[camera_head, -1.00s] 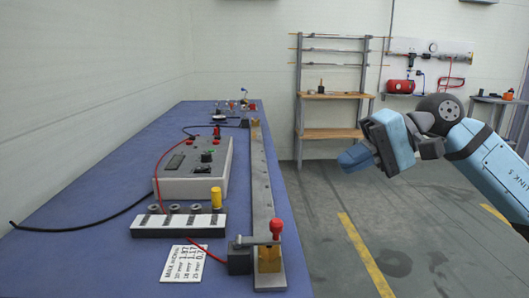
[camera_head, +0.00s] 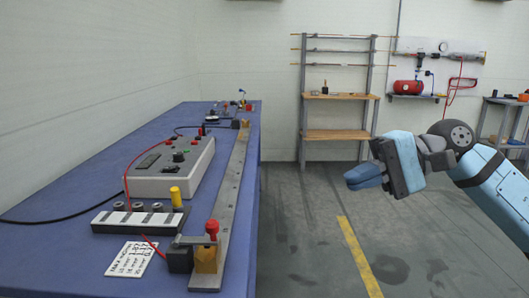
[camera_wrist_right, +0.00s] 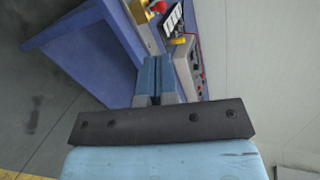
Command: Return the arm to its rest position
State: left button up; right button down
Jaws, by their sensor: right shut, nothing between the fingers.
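My right gripper (camera_head: 364,176) is raised over the open floor to the right of the blue bench (camera_head: 70,182) in the head view. Its fingers point left towards the bench and are apart from it. In the right wrist view the two blue fingers (camera_wrist_right: 156,78) lie side by side, closed, with nothing held. My right arm comes in from the right edge. My left gripper does not show in either view.
The bench carries a grey control box (camera_head: 172,165), a long metal bar (camera_head: 232,185), a red-knobbed clamp (camera_head: 212,228), a terminal strip (camera_head: 140,219) and a white card (camera_head: 130,258). A shelf rack (camera_head: 335,97) stands behind. The floor between is clear.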

jog(key=s+a+f+m+y, duration=0.7)
jog(key=m+y, duration=0.2)
jog(key=m, duration=0.7)
jog(key=s+d+f+n+t+h, duration=0.2)
jog(key=s+f+n+t+h, duration=0.2)
jog(key=f+n+t+h, duration=0.45)
jog(key=s+d+f+n+t+h, duration=0.2)
jog(key=s+f+n+t+h, duration=0.35)
jog(key=f+n+t, duration=0.65)
pick_arm(q)
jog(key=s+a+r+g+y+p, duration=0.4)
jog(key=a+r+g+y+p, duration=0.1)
jog(key=p, duration=3.1)
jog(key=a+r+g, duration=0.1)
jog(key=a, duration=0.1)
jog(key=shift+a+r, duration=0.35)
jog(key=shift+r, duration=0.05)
pick_arm(e)
jog(key=s+d+r+g+h, duration=0.3)
jog(key=d+r+g+h, duration=0.2)
jog(key=d+r+g, duration=0.2)
jog(key=shift+s+r+g+h, duration=0.35)
jog(key=shift+r+g+h, duration=0.1)
jog(key=shift+g, duration=0.2)
